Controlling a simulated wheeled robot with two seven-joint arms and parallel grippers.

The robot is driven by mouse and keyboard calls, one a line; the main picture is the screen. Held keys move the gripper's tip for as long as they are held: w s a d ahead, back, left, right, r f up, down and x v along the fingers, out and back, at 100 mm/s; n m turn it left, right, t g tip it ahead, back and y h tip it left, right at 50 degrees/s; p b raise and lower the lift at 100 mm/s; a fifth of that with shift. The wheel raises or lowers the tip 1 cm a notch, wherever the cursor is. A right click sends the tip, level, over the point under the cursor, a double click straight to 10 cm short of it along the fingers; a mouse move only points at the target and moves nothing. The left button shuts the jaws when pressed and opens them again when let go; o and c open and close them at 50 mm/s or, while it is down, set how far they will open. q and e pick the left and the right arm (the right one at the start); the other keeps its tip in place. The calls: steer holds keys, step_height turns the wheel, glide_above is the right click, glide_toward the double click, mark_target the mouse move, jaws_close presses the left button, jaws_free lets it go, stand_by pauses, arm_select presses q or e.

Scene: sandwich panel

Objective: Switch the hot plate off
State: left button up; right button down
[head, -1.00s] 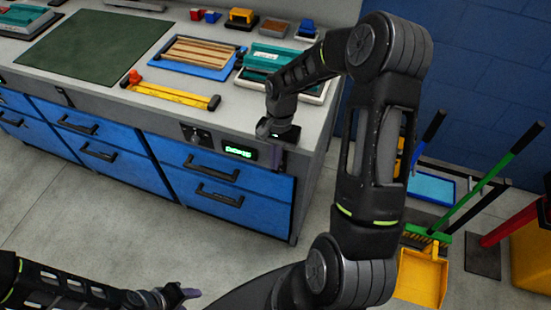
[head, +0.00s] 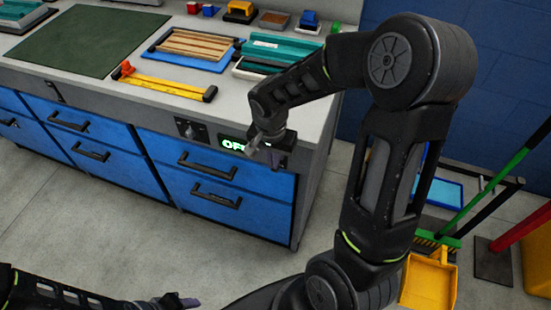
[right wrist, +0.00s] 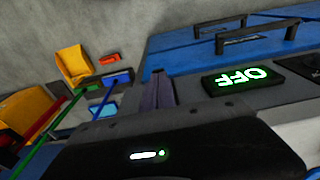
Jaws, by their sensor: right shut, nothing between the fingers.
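A lit display (head: 232,144) on the front edge of the workbench glows green, partly hidden by my right gripper in the head view. In the right wrist view the display (right wrist: 240,78) reads OFF, upside down. A dark control panel with a knob (head: 190,130) sits left of the display. My right gripper (head: 258,142) is shut and empty, in front of the bench edge by the display. Its fingers (right wrist: 160,90) show beside the display in the right wrist view; contact cannot be told. My left gripper (head: 180,301) is low at the bottom edge, far from the bench; its jaws are unclear.
On the bench are a green mat (head: 80,40), a blue tray with wooden strips (head: 192,47), a yellow bar tool (head: 168,86) and a teal item (head: 268,50). Blue drawers (head: 215,180) lie below. A yellow dustpan (head: 428,282) and brooms stand at right. The floor in front is clear.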

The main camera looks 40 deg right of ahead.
arm_select(q)
steer(key=shift+r, duration=0.15)
arm_select(e)
steer(key=shift+r, duration=0.2)
arm_select(q)
steer(key=shift+r+p, duration=0.35)
steer(key=shift+p, duration=0.1)
arm_select(e)
steer(key=shift+r, duration=0.65)
